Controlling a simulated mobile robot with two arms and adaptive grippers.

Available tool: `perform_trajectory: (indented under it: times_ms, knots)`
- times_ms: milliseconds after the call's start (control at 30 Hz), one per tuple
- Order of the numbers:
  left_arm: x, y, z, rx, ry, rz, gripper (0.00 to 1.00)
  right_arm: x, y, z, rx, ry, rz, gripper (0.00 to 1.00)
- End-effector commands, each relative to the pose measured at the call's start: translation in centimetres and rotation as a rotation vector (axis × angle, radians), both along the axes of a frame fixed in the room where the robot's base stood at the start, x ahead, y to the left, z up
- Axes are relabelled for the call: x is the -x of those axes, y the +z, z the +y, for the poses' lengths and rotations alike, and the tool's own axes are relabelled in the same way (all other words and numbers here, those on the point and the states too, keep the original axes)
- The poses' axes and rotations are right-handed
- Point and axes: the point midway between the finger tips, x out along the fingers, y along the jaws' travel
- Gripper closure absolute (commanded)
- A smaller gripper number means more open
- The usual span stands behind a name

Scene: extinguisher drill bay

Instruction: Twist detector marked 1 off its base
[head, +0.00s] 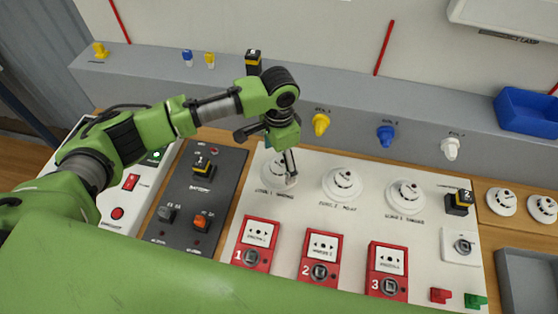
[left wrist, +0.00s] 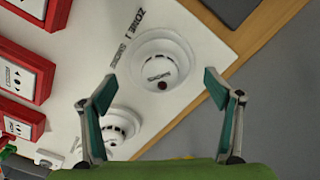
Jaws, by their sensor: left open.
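The detector marked 1 (head: 270,170) is a white round smoke detector at the left end of a row on the white panel (head: 320,215). My left gripper (head: 284,166) is over it and hides part of it in the head view. In the left wrist view the detector (left wrist: 160,72) sits on its wider white base beside the "ZONE 1 SMOKE" label. The left gripper (left wrist: 158,88) is open there, with one green-padded finger on each side of the detector and no visible contact. My right gripper is not in view.
Two more detectors, the middle one (head: 342,183) and the right one (head: 405,197), share the panel. Red call points (head: 258,246) stand in front. A dark battery panel (head: 200,195) lies to the left. Loose detectors (head: 502,202) and a grey tray (head: 528,280) are at the right.

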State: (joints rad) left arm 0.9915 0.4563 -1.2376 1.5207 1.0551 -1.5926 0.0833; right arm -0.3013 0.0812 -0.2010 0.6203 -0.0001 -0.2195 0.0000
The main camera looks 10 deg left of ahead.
Motion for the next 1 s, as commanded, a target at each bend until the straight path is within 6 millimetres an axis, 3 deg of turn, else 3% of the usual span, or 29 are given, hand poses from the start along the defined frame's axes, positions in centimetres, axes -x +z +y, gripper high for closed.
perform_trajectory:
  times_ms: [233,567,733,1000]
  knots:
    - [0.0,-2.4,0.0,0.0,0.001,0.0,0.18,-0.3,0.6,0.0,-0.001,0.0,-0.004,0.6]
    - [0.0,-2.7,0.0,-0.001,0.0,-0.001,0.18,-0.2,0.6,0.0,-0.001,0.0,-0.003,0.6]
    - [0.0,-2.7,0.0,-0.001,0.0,-0.001,0.61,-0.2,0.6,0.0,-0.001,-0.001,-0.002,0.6]
    - [0.0,-2.5,0.0,0.0,0.015,0.0,0.61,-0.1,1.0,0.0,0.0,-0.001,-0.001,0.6]
